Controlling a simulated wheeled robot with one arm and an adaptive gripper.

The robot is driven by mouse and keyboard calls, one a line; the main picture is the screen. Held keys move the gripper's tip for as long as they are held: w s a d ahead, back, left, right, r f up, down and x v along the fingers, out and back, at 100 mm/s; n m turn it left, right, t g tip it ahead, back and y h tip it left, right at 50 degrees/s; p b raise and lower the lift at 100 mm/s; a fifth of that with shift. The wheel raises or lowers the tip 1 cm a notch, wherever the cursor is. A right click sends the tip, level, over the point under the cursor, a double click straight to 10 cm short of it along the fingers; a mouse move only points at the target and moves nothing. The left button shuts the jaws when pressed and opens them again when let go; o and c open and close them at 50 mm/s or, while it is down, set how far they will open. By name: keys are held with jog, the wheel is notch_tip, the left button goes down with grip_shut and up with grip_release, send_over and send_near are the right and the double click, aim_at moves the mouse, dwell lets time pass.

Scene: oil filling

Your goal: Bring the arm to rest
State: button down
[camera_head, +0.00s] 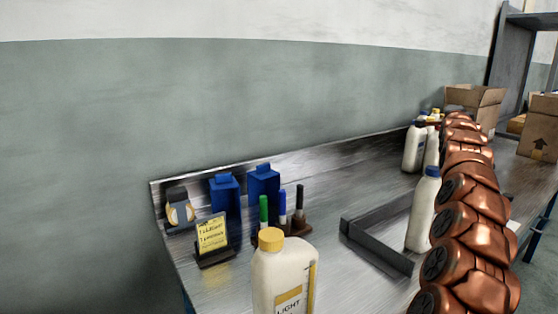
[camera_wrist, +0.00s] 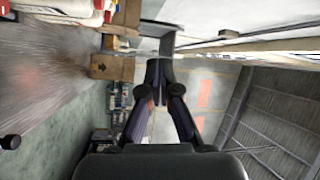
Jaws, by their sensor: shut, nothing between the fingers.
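My gripper (camera_wrist: 159,76) shows in the wrist view with its two dark fingers brought together at the tips and nothing between them. It is held in open air, touching nothing that I can see. In the head view, my copper-coloured arm stretches away along the right side over the bench, and I cannot make out the gripper there. The metal bench (camera_head: 345,190) runs along the wall. A white bottle with a yellow cap (camera_head: 272,275) stands at its near end. A white bottle with a blue cap (camera_head: 423,210) stands beside a dark angled frame (camera_head: 380,245), just left of my arm.
Blue containers (camera_head: 225,203), several markers (camera_head: 282,208) and a yellow sign (camera_head: 212,235) stand at the bench's left end. More bottles (camera_head: 413,148) and cardboard boxes (camera_head: 540,130) are farther back. In the wrist view, a cardboard box (camera_wrist: 112,68) appears left of the fingers, the picture turned sideways.

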jog(key=s+a+n+g+y+p, duration=0.3)
jog(key=a+n+y+p, duration=0.3)
jog(key=a, duration=1.3)
jog(key=s+a+f+n+g+y+p, duration=0.45)
jog(key=s+a+n, duration=0.25)
jog(key=s+a, duration=0.65)
jog(key=s+a+f+n+g+p, duration=0.1)
jog(key=s+f+n+g+p, duration=0.1)
jog(key=s, duration=1.3)
jog(key=s+a+f+n+g+h+p, duration=0.1)
jog(key=s+f+n+g+p, duration=0.2)
jog(key=s, duration=1.3)
jog(key=s+a+f+n+g+p, duration=0.1)
jog(key=s+f+g+p, duration=0.3)
jog(key=s, duration=1.2)
jog(key=shift+s+a+f+n+g, duration=0.3)
jog(key=shift+f+n+g, duration=0.5)
jog(key=shift+g, duration=0.45)
